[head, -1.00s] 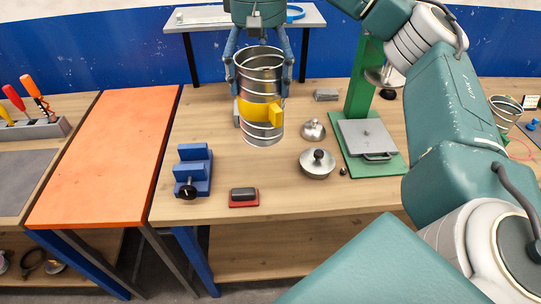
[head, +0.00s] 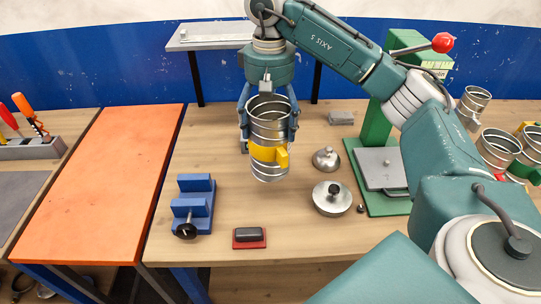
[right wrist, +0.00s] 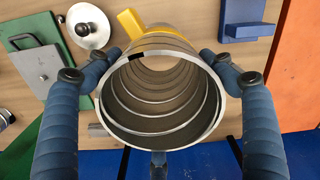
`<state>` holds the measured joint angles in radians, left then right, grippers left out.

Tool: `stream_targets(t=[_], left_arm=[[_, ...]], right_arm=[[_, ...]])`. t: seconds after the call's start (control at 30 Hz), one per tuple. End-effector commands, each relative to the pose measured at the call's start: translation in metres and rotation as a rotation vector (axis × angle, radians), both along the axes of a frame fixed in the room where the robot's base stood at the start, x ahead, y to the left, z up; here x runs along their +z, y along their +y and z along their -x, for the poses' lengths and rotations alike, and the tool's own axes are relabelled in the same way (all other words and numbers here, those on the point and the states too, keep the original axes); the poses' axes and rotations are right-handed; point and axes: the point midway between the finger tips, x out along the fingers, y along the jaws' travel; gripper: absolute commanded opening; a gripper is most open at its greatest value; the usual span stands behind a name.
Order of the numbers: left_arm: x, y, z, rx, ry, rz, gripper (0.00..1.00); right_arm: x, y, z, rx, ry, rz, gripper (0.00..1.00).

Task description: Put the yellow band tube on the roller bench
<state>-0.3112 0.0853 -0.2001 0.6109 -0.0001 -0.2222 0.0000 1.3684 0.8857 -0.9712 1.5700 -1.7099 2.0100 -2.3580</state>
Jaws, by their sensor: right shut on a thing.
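The yellow band tube (head: 270,168) is a spiral-ribbed metal duct with a yellow band and a yellow block on its side. My right gripper (head: 268,132) is shut on it from behind, with blue fingers on both sides. The tube is roughly upright over the wooden table; I cannot tell how far its lower end is above the top. In the right wrist view, I look into its open round end (right wrist: 160,88) between the fingers. I cannot tell for sure which thing is the roller bench. My left gripper is out of view.
Blue stepped block with black knob (head: 193,204), red-based black-topped block (head: 249,238), metal lids (head: 331,199) and green press (head: 378,166) surround it. An orange-topped table (head: 97,185) stands left, a grey stand (head: 212,35) behind. More metal tubes (head: 497,149) are at right.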

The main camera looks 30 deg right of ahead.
Motion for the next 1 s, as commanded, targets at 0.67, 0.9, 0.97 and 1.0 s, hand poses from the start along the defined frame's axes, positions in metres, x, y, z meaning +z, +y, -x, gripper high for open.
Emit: stream_targets(t=[0.67,0.9,0.97,1.0], left_arm=[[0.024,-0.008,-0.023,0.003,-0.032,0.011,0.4],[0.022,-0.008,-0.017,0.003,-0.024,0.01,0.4],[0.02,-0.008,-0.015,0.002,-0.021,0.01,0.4],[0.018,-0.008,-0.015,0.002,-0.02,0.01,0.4]], right_arm=[[-0.09,0.0,0.0,-0.001,0.002,0.0,0.25],[-0.093,0.0,0.0,0.0,-0.002,0.0,0.25],[-0.094,0.0,0.0,0.0,-0.001,0.0,0.25],[-0.096,0.0,0.0,0.0,-0.001,0.0,0.25]])
